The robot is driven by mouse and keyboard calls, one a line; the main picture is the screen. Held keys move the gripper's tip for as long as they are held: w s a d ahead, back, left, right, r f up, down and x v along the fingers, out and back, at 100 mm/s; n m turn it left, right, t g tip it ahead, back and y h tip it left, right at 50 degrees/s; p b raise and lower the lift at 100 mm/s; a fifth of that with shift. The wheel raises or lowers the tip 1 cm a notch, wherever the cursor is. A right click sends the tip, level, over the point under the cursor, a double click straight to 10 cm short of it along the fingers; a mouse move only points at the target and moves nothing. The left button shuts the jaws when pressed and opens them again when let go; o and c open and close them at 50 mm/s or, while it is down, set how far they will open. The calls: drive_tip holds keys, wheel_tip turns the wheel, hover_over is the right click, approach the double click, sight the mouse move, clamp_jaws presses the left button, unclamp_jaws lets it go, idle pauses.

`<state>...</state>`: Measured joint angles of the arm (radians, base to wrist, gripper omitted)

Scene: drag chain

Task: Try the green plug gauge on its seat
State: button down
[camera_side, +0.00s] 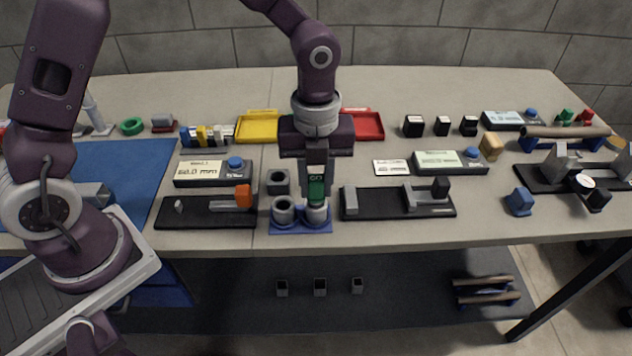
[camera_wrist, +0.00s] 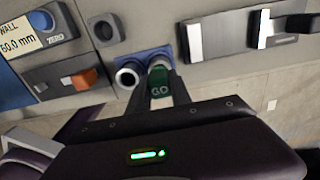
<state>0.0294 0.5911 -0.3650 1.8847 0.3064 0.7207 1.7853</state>
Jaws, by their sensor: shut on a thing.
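The green plug gauge (camera_side: 316,188), marked GO, is held upright in my gripper (camera_side: 316,176). In the wrist view the green gauge (camera_wrist: 160,89) shows in front of the jaws. A blue base (camera_side: 300,228) carries two grey round ring seats. The gauge's lower end is at the right ring (camera_side: 317,216); I cannot tell whether it is in the bore or just above it. The left ring (camera_side: 284,211) has an open, empty-looking bore, also seen in the wrist view (camera_wrist: 127,76). The gauge partly hides the right ring in the wrist view.
A dark block with a round hole (camera_side: 278,182) stands just behind the left ring. A black fixture with an orange block (camera_side: 243,195) lies left, and a black slide fixture (camera_side: 398,205) lies close on the right. Yellow (camera_side: 257,127) and red (camera_side: 366,125) trays are behind.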

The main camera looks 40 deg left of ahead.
drive_tip(key=shift+r, duration=2.55)
